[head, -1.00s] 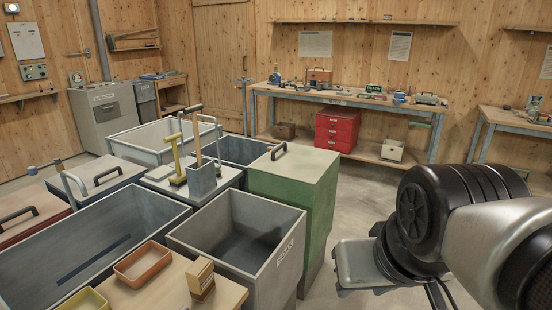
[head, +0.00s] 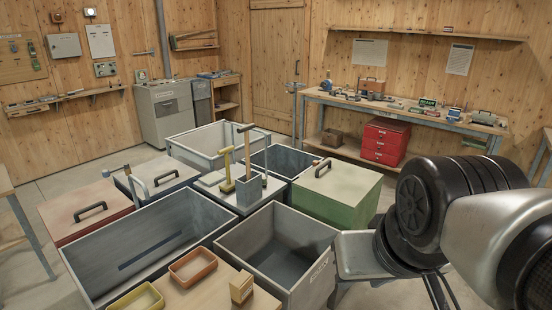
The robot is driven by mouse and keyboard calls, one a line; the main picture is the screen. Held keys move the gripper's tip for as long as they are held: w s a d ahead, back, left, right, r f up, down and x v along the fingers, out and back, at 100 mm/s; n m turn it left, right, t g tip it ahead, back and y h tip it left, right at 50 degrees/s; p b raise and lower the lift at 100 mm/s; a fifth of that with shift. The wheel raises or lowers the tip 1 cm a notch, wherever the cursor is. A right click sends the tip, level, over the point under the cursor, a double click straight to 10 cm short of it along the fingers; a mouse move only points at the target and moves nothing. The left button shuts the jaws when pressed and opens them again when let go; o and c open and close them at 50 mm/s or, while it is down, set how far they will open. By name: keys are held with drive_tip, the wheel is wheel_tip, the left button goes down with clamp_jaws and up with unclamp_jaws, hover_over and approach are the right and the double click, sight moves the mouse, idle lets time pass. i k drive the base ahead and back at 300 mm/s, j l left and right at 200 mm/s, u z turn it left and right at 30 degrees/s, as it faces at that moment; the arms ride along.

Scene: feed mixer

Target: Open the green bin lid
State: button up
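The green bin (head: 352,216) stands right of the middle in the head view. Its flat, pale green lid (head: 343,186) is down on the bin. A dark handle (head: 323,166) sits on the lid near its far left edge. My arm comes in from the right edge, with a black ribbed joint and a silver link in front of the bin's right side. My gripper is not in view, so I cannot see whether it is open or shut. The lower right part of the bin is partly hidden by my arm.
Open grey bins (head: 279,208) stand left of the green bin. A grey holder (head: 248,191) with upright tools stands close to its left. A workbench (head: 405,108) with red drawers (head: 385,141) stands behind.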

sight(346, 184)
drive_tip(key=i+l+u, duration=0.3)
drive_tip(key=u, duration=0.15)
drive_tip(key=i+l+u, duration=0.2)
drive_tip(key=l+u, duration=0.2)
drive_tip(key=l, duration=0.15)
drive_tip(key=i+l+u, duration=0.1)
drive_tip(key=l, duration=0.25)
drive_tip(key=i+l+u, duration=0.1)
drive_tip(key=l, duration=0.25)
drive_tip(key=i+l+u, duration=0.1)
drive_tip(key=l, duration=0.25)
drive_tip(key=i+l, duration=0.1)
drive_tip(key=l, duration=0.4)
drive_tip(key=i+l, duration=0.15)
drive_tip(key=l, duration=0.35)
drive_tip(key=i+l, duration=0.1)
drive_tip(key=l, duration=0.4)
drive_tip(key=i+l+u, duration=0.1)
drive_tip(key=l, duration=0.4)
drive_tip(key=i+l, duration=0.1)
drive_tip(key=l, duration=0.45)
